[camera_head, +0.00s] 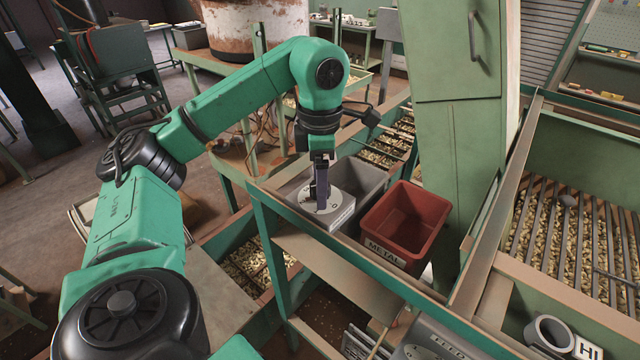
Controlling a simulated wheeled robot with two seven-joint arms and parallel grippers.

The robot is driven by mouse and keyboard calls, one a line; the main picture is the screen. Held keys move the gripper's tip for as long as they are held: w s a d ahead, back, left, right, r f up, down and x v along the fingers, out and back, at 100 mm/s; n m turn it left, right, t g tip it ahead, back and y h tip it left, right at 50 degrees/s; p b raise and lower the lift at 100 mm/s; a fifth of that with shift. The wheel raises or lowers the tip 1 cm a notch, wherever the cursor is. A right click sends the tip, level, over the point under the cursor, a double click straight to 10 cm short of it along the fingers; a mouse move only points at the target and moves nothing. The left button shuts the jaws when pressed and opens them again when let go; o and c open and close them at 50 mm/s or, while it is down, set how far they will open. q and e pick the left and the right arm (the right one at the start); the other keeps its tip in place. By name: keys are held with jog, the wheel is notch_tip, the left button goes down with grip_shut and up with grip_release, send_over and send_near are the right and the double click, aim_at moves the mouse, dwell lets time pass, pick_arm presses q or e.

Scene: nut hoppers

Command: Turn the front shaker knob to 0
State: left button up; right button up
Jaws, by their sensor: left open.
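A pale grey control box with a round white dial plate (337,212) stands on the green bench frame, left of the red bin. Small marks show on the dial, but I cannot read the setting. My left gripper (321,204) points straight down over the middle of this dial, its fingertips at or just above the plate. It is open. The fingers hide the knob, so I cannot tell whether they touch it or how it is turned. My right gripper is not in view.
A red bin (404,222) labelled METAL stands right of the dial box, with a grey bin (358,183) behind. A green cabinet (458,150) rises beyond. A hopper with slatted bars (570,240) over nuts is at the right. Another grey panel (437,343) sits at the bottom.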

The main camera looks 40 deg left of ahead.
pick_arm(q)
grip_shut()
jog(key=shift+n, duration=0.4)
jog(key=n, duration=0.5)
jog(key=n+p, duration=0.1)
jog(key=n, duration=0.5)
jog(key=shift+r+n, duration=0.1)
jog(key=shift+n, duration=0.3)
jog(key=n+p, duration=0.1)
jog(key=n, duration=0.5)
jog(key=n+p, duration=0.1)
jog(key=n, duration=0.4)
jog(key=shift+n, duration=0.3)
